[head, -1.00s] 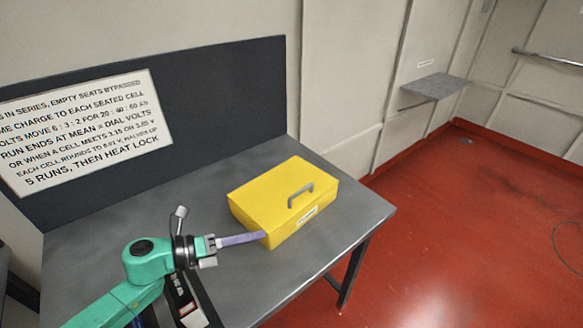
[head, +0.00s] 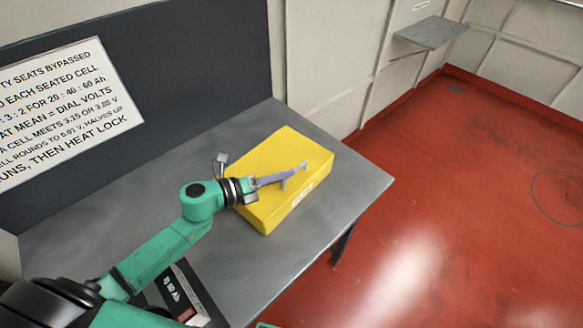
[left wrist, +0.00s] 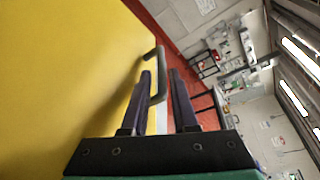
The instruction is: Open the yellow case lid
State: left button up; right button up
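The yellow case (head: 264,215) stands shut on the grey table, with its lid down. A grey handle (head: 304,164) is on the lid, mostly covered by my fingers in the head view. My left gripper (head: 296,173) is over the lid at the handle. In the left wrist view the handle bar (left wrist: 160,75) lies between the two dark purple fingers of my left gripper (left wrist: 161,78). A gap shows between the fingers, so they look open around the bar. The yellow lid (left wrist: 60,70) fills the left of that view. My right gripper is not in view.
The grey table (head: 345,190) has free room around the case. A black device (head: 185,292) with a label is at the table's near side, beneath my left arm. A dark panel with a printed sign (head: 65,110) stands behind. A small wall shelf (head: 430,34) is farther right.

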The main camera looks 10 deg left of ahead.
pick_arm(q)
jog(key=shift+x, duration=1.55)
jog(key=shift+s+r, duration=0.1)
jog(key=shift+s, duration=0.05)
grip_shut()
